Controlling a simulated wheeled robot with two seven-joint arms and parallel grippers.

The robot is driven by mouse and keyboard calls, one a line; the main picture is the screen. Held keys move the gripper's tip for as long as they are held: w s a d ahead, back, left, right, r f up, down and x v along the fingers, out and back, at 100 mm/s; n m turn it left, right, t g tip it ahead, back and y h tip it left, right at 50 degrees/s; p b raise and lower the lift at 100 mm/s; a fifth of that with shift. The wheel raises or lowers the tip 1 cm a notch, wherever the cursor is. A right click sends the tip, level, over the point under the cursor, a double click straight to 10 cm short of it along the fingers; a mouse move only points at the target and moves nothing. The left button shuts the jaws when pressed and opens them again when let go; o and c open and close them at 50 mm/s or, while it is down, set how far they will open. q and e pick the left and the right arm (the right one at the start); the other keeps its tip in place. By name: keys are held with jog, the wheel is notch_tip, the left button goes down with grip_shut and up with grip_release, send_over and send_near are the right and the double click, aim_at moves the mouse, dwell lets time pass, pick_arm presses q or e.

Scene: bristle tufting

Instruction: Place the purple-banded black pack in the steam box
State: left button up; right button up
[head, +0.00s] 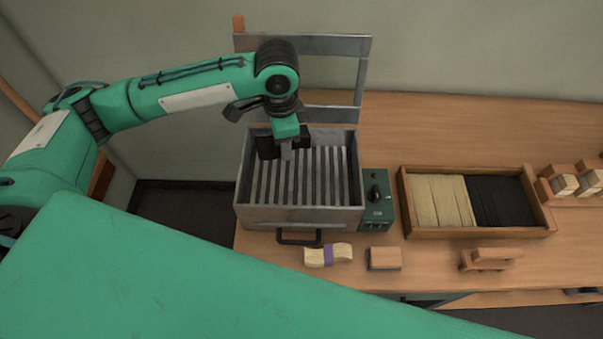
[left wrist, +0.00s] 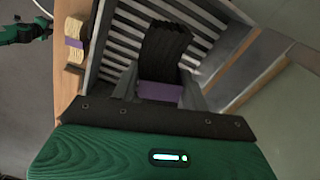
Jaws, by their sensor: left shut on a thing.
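My left gripper (head: 286,150) is shut on the black pack (head: 267,148) inside the steam box. In the left wrist view the black pack (left wrist: 165,45) stretches away from the fingers over the slats, and its purple band (left wrist: 160,93) sits between them. In the head view a grey finger hides the band. The steam box (head: 300,214) is a grey metal box with a slatted floor, its lid (head: 305,45) standing open at the back. I cannot tell whether the pack touches the slats.
A tan bundle with a purple band (head: 328,255) and a wooden block (head: 384,258) lie before the box. A green control unit (head: 376,205) adjoins its right side. A wooden tray (head: 480,233) with tan and black bristles stands further right, near a wooden handled piece (head: 490,259).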

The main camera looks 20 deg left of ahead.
pick_arm(q)
jog(key=r+m, duration=0.1)
jog(key=m, duration=0.1)
jog(key=d+r+m+p, duration=0.1)
jog(key=m, duration=0.1)
jog(key=w+d+r+m+p, duration=0.1)
jog(key=m, duration=0.1)
jog(key=shift+w+r+m, duration=0.1)
jog(key=shift+r+m, duration=0.2)
jog(key=m, duration=0.1)
jog(key=r+m, duration=0.1)
jog(key=d+m+p, duration=0.1)
jog(key=m, duration=0.1)
jog(key=shift+w+r, duration=0.3)
jog(key=shift+r, duration=0.1)
jog(key=shift+w+d+r+m, duration=0.1)
jog(key=shift+r+m, duration=0.1)
jog(key=shift+m, duration=0.5)
jog(key=shift+f+p, duration=0.1)
jog(key=shift+p, duration=0.2)
jog(key=p, duration=0.3)
send_over(300, 178)
notch_tip(300, 178, down, 15)
jog(key=shift+r, duration=0.2)
notch_tip(300, 178, down, 4)
jog(key=shift+f+p, duration=0.15)
jog(key=shift+p, duration=0.25)
jog(key=shift+f, duration=0.4)
jog(key=shift+f, duration=0.15)
jog(key=o, duration=1)
